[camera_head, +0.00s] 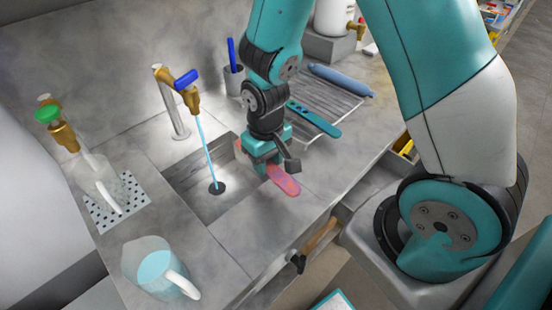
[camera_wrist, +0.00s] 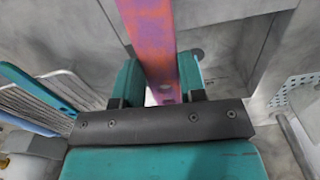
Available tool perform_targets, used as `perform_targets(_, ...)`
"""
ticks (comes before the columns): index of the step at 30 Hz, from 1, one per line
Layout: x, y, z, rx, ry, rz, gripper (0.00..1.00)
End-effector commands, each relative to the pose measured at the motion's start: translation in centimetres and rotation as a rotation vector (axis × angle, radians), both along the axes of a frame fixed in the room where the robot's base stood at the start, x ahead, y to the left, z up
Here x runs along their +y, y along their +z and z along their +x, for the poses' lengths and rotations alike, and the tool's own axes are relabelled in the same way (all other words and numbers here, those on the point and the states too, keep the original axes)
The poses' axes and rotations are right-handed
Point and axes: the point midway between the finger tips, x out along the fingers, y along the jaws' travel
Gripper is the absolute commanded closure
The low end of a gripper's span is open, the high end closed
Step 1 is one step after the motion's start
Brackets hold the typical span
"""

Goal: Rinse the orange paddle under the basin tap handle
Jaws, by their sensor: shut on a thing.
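My gripper (camera_head: 265,158) is shut on the orange paddle (camera_head: 284,181), at the right side of the sunken basin (camera_head: 205,205). The paddle is orange with pink-purple patches. In the wrist view the paddle (camera_wrist: 150,38) runs up between the fingers of my gripper (camera_wrist: 160,85). The basin tap (camera_head: 165,85) has a blue handle (camera_head: 187,79). A thin blue water stream (camera_head: 207,150) falls from it to the drain (camera_head: 217,188). The paddle is to the right of the stream, apart from it.
A wire rack (camera_head: 330,98) behind my gripper holds a teal paddle (camera_head: 315,118) and a blue item (camera_head: 340,80). A green-handled tap (camera_head: 55,125) stands at left over a perforated plate (camera_head: 105,218). A jug of blue liquid (camera_head: 150,265) stands on the front counter.

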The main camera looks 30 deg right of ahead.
Motion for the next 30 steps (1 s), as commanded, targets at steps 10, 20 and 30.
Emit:
perform_targets(10, 2.6, -0.8, 2.6, -0.001, 0.001, 0.000, 0.86)
perform_targets(20, 5.1, -1.5, 4.9, 0.000, 0.002, 0.000, 0.86)
perform_targets(30, 7.4, -2.1, 7.1, -0.001, 0.000, 0.000, 0.86)
